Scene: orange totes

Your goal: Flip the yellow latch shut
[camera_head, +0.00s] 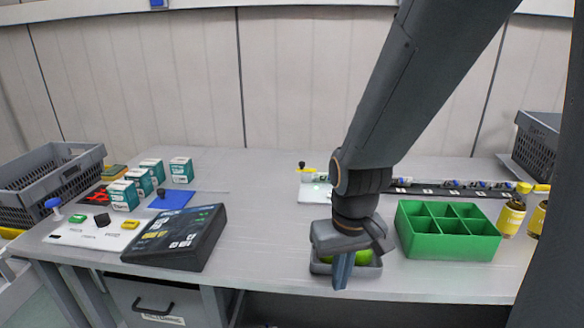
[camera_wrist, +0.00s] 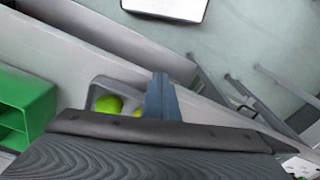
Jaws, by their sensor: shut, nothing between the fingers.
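My gripper (camera_head: 342,272) is shut and empty, pointing down at the front edge of the table. It is in front of a small grey tray (camera_head: 318,266) holding green round things. In the wrist view its closed fingers (camera_wrist: 161,96) show beside that tray. A small yellow part with a black knob (camera_head: 307,170) stands on a white plate (camera_head: 313,194) at the back middle of the table; it may be the yellow latch. My gripper is well in front of it and apart from it. The wrist view does not show it.
A green compartment box (camera_head: 425,245) stands right of my gripper, with yellow-labelled bottles (camera_head: 511,218) beyond it. A black case (camera_head: 175,237), white-and-teal boxes (camera_head: 124,195) and a grey crate (camera_head: 52,180) are at the left. The table between case and tray is clear.

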